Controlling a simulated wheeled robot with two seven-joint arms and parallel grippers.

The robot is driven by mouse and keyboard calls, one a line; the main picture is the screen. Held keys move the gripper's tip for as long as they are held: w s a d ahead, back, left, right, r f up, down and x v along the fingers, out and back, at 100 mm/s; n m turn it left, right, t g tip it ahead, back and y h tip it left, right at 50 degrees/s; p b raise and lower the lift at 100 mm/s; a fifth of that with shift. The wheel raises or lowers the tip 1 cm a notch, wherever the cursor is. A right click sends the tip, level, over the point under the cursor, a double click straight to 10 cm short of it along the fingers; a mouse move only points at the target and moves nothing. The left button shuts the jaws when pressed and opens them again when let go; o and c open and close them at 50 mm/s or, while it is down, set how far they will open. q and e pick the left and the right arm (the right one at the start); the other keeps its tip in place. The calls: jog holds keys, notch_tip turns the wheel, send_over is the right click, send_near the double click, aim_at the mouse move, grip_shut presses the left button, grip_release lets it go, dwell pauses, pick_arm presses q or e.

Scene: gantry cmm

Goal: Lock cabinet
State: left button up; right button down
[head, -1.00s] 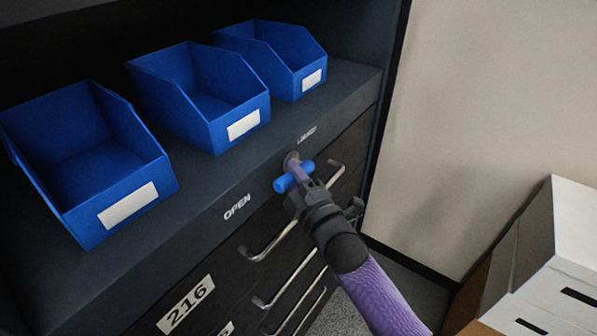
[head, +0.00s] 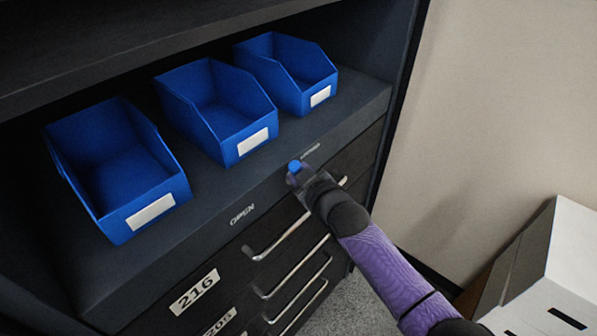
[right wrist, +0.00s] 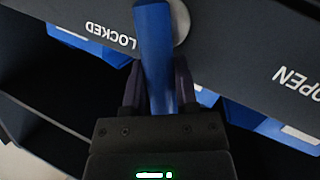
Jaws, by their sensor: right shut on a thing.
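The cabinet (head: 190,245) is dark, with a blue lock handle (head: 295,166) on its front edge between the OPEN label (head: 242,214) and the LOCKED label (head: 311,148). My right gripper (head: 301,178) is at the handle and hides most of it in the head view. In the right wrist view the blue handle (right wrist: 154,45) runs lengthwise between the two fingers of the right gripper (right wrist: 158,80), which is shut on it. A round silver plate (right wrist: 180,20) shows behind the handle. My left gripper is not in view.
Three blue bins (head: 150,212) stand on the ledge above the handle. Drawers with metal bar handles (head: 275,238) lie below, one labelled 216 (head: 195,291). A white box (head: 550,270) stands at the lower right, near the pale wall (head: 500,110).

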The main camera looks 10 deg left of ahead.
jog(key=shift+w+d+m+g+b, duration=0.35)
jog(key=shift+m+g, duration=0.25)
jog(key=shift+m, duration=0.2)
jog(key=shift+w+d+r+m+g+y+b, duration=0.1)
jog(key=shift+w+m+g+y+b, duration=0.15)
jog(key=shift+m, duration=0.2)
jog(key=shift+w+d+m+g+y+b, duration=0.1)
jog(key=shift+m+g+b, duration=0.25)
jog(key=shift+m, duration=0.1)
jog(key=shift+c, duration=1.8)
grip_release()
jog(key=shift+w, duration=0.1)
jog(key=shift+r, duration=0.1)
jog(key=shift+s+d+r, duration=0.1)
jog(key=shift+s+d, duration=0.05)
jog(key=shift+s, duration=0.05)
jog(key=p+v, duration=0.1)
jog(key=v, duration=0.8)
jog(key=shift+s+d, duration=0.15)
